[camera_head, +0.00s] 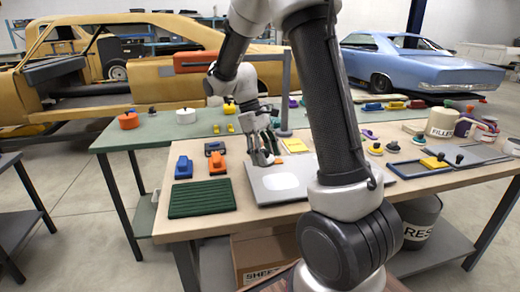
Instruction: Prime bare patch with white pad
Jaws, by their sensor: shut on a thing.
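A flat grey panel (315,187) lies on the front workbench. A pale, rounded patch (283,182) shows near its left part; whether it is bare or coated I cannot tell. My gripper (263,158) points down just above the panel's far left edge, at the far side of the patch. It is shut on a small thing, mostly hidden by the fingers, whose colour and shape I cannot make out. I cannot identify a white pad for certain. My arm hides the right middle of the panel.
A blue-edged tray (422,165) and a FILLER tub (442,122) stand right.

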